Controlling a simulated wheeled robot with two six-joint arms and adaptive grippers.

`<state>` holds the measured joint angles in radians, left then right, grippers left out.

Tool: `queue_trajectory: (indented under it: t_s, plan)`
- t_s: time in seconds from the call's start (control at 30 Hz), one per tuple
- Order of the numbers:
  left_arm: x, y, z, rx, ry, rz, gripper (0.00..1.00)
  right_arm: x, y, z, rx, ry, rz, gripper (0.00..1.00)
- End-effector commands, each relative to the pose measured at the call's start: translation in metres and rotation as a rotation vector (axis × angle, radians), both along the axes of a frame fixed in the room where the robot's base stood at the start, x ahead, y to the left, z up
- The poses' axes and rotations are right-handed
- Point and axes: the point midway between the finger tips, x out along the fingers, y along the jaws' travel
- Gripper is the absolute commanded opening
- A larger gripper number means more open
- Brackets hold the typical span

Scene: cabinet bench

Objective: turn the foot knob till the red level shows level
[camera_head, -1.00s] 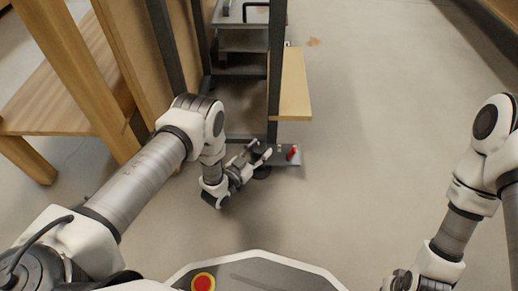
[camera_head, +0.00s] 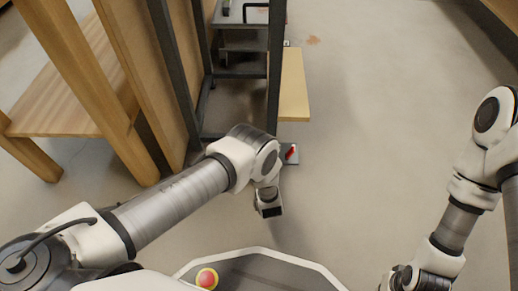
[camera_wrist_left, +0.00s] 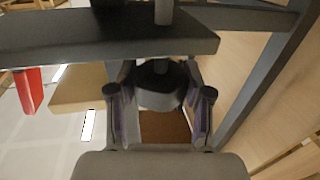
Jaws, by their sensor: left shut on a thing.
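The dark round foot knob (camera_wrist_left: 158,90) sits under the grey foot plate (camera_wrist_left: 100,38) in the left wrist view. My left gripper (camera_wrist_left: 160,98) has a finger on each side of the knob and is shut on it. In the head view my left wrist (camera_head: 268,205) hangs in front of the foot, and its fingers and the knob are hidden. The red level (camera_head: 291,153) sits on the plate's right part. It also shows at the left edge of the left wrist view (camera_wrist_left: 30,90). Its reading is too small to make out. My right gripper's fingers are out of view.
A dark upright post (camera_head: 275,70) of the frame rises by the foot, with a wooden shelf board (camera_head: 294,85) right of it. A wooden table (camera_head: 75,95) stands at the left. The floor (camera_head: 385,130) to the right is clear.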

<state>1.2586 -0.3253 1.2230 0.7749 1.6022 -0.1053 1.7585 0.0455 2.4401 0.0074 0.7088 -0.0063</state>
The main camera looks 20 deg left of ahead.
Motion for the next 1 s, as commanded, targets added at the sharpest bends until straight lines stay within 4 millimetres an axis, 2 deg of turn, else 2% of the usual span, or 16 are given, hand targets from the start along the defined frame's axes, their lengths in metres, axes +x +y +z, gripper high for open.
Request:
queue_trajectory:
  t_s: [0.4,0.97,1.0]
  plan:
    - [0.002,-0.001,0.000,-0.001,-0.004,0.216,0.15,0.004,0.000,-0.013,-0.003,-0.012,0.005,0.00]
    - [0.002,0.000,0.001,0.000,-0.002,0.247,0.15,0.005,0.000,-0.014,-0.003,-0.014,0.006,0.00]
    - [0.002,0.000,0.001,0.000,-0.003,0.247,0.64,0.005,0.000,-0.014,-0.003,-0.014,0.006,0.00]
